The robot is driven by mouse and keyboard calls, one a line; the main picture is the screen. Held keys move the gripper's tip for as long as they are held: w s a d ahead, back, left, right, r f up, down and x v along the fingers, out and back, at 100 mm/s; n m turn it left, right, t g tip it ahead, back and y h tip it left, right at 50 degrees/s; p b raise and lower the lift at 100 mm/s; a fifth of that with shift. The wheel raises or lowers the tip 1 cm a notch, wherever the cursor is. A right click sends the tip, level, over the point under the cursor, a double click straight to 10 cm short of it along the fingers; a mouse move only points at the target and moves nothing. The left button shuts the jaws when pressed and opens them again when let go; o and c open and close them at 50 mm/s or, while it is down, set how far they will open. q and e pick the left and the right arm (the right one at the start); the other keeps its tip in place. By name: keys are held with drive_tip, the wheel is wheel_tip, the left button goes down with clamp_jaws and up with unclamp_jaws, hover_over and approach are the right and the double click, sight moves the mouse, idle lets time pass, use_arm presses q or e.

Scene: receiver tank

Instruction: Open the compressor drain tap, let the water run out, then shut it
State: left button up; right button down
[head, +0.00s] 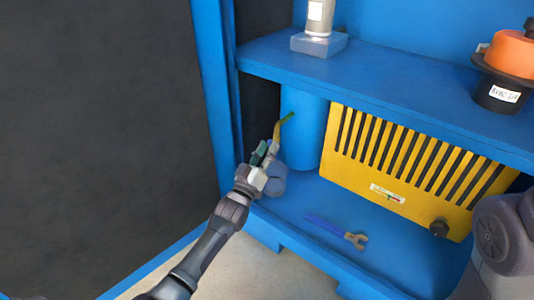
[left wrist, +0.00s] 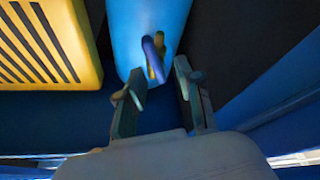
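The blue compressor tank (head: 307,125) stands upright at the left of the lower bay, and its lower part shows in the left wrist view (left wrist: 140,20). The drain tap has a yellow body (head: 277,131) and a green lever (head: 287,118) in the head view. In the left wrist view the tap (left wrist: 154,58) shows a bluish-purple lever beside a yellow part. My left gripper (head: 267,150) is just below and in front of the tap. Its fingers (left wrist: 158,88) are apart with nothing between them, and the tap is beyond their tips. No running water is visible. My right gripper is out of view.
A yellow slatted guard (head: 400,165) with a black knob stands right of the tank. A wrench (head: 335,231) lies on the bay floor. A shelf (head: 400,85) overhangs the bay. A grey rounded shape (head: 276,182) sits below my left gripper, partly hidden.

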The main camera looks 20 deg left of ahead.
use_arm(q)
clamp_jaws()
drive_tip(key=shift+r, duration=0.1)
idle(0.3)
